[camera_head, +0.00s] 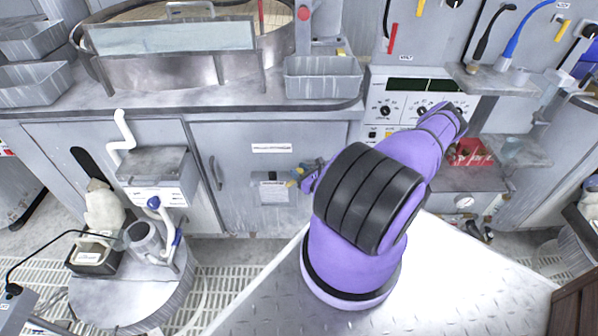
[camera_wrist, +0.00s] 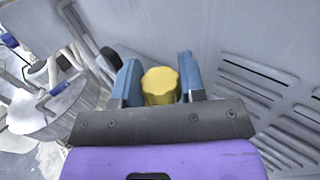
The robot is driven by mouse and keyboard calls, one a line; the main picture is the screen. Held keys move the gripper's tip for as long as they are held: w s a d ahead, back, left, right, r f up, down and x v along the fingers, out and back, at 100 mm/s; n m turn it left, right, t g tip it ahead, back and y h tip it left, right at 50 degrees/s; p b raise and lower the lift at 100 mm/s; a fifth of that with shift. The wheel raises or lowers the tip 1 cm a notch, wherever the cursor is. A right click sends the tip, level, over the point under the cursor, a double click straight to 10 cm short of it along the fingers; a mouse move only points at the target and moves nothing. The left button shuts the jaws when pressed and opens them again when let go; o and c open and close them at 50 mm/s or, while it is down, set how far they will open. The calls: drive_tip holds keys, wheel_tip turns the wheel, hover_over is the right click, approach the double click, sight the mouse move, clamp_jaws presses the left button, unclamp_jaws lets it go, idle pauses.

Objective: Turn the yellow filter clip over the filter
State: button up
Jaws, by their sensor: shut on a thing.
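The yellow filter clip (camera_wrist: 160,86) shows in the wrist view as a scalloped round knob between the two blue fingers of my gripper (camera_wrist: 159,72). My gripper is shut on it. In the head view a small yellow bit of the clip (camera_head: 296,180) shows beside my gripper (camera_head: 306,176), in front of the cabinet. A small grey box (camera_head: 269,190) with a label is on the cabinet front just left of the clip. I cannot make out the filter itself, and the clip's far side is hidden.
A grey cabinet door (camera_head: 232,165) with a handle stands behind the gripper. A round pedestal (camera_head: 136,294) with a cup and blue-handled fittings stands at lower left. A control panel (camera_head: 392,104) is behind my arm. The slatted floor left of my base is partly clear.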

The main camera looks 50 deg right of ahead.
drive_tip(key=m+g+h, duration=0.1)
drive_tip(key=m+h, duration=0.1)
drive_tip(key=h, duration=0.2)
drive_tip(key=m+g+h, duration=0.2)
drive_tip(key=m+h, duration=0.1)
drive_tip(key=h, duration=0.1)
drive_tip(key=shift+a+m, duration=0.1)
drive_tip(key=shift+m, duration=0.2)
drive_tip(key=shift+m+g+h, duration=1.5)
drive_tip(key=shift+g+h, duration=0.1)
drive_tip(key=shift+h, duration=0.3)
drive_tip(key=o, duration=0.9)
